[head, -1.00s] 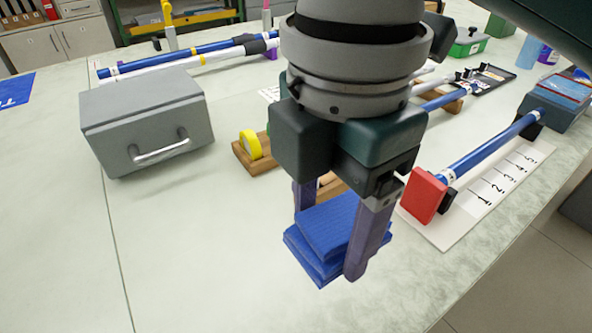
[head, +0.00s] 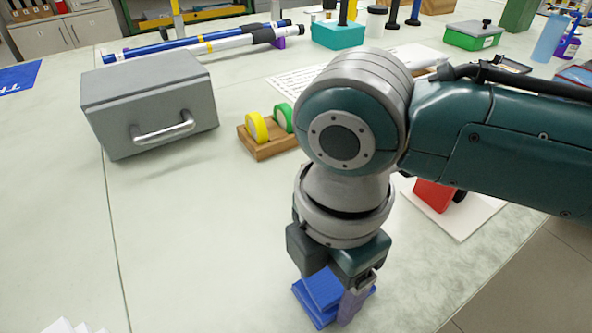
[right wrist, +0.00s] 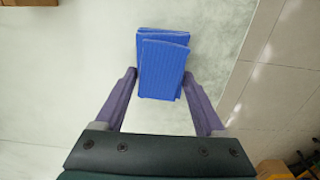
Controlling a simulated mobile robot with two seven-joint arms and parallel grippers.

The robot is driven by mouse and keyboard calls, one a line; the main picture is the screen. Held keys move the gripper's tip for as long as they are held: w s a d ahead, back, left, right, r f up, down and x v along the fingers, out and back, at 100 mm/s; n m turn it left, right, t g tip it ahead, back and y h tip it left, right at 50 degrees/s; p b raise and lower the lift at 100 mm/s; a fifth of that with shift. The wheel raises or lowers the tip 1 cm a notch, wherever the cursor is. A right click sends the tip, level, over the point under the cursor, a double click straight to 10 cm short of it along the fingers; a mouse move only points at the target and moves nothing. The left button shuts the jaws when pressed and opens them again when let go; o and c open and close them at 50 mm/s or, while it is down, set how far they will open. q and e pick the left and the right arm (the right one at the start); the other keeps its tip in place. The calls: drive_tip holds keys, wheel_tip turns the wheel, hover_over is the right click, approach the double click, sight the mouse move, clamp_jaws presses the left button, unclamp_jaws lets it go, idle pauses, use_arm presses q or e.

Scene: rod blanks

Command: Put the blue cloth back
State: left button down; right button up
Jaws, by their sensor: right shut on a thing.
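The blue cloth (head: 316,293) is a folded, ribbed stack near the bottom of the head view. My right gripper (head: 332,302) points down and is shut on it, with one purple finger at each side. In the right wrist view the cloth (right wrist: 163,62) sits between the two fingertips (right wrist: 160,76), its layers slightly offset. The pale table (head: 210,260) is beneath it. I cannot tell whether the cloth touches the table. My left gripper is not in view.
A grey case (head: 150,100) with a handle stands at left. A wooden holder (head: 268,146) with yellow and green tape rolls is behind my right arm. A red block (head: 433,195) on a white board (head: 468,218) is at right, partly hidden by my arm. The table's front left is mostly clear.

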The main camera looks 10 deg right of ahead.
drive_tip(key=shift+f, duration=0.15)
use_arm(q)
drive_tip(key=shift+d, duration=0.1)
use_arm(e)
drive_tip(key=o, duration=1.2)
drive_tip(key=shift+c, duration=0.2)
